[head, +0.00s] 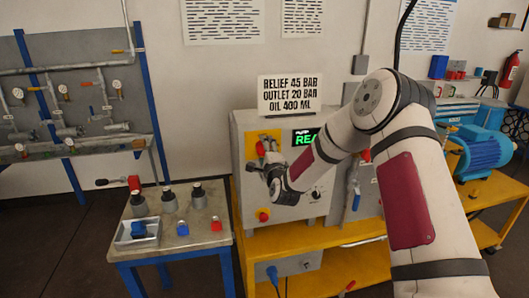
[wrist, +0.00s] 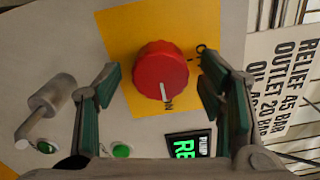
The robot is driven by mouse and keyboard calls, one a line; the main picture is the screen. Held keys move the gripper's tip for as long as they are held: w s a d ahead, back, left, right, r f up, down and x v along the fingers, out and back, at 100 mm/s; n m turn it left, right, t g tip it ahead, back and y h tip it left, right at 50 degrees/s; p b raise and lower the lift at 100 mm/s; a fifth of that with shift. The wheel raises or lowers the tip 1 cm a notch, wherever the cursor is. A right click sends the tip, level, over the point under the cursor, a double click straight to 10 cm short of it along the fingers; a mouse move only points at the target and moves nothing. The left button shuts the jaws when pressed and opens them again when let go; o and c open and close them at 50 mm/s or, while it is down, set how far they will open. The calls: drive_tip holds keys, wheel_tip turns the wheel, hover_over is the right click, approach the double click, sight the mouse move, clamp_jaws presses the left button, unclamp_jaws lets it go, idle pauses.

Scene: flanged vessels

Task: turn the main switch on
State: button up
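The main switch is a red round knob (wrist: 160,70) on a yellow plate (wrist: 122,35). The white pointer line on it points to the bottom of the wrist view, at a small mark that looks like an N. Another label beside it, starting with O, is partly hidden by a finger. In the head view, the knob (head: 261,148) shows on the grey panel just beyond my gripper (head: 266,170). In the wrist view my gripper (wrist: 160,82) is open, one green-padded finger on each side of the knob, with gaps between pads and knob.
A lit green pump display (wrist: 186,144) and a green button (wrist: 121,151) lie near the knob. A sign (head: 290,94) stands on top of the grey cabinet (head: 240,128). A table (head: 175,248) with several small fittings stands at the left; a blue motor (head: 484,147) is at the right.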

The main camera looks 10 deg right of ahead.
drive_tip(key=s, duration=1.2)
drive_tip(key=s+a+r+n+g+b, duration=0.2)
drive_tip(key=s+r+n+g, duration=0.55)
drive_tip(key=n, duration=0.55)
drive_tip(key=s+d+r+n+g, duration=0.1)
drive_tip(key=s+n+g, duration=0.1)
drive_tip(key=s, duration=1.2)
drive_tip(key=s+d+r+n+g+b, duration=0.1)
drive_tip(key=s+n, duration=0.4)
drive_tip(key=s, duration=0.9)
drive_tip(key=shift+s+r+g, duration=0.35)
drive_tip(key=shift+r+g, duration=0.3)
drive_tip(key=shift+g, duration=0.3)
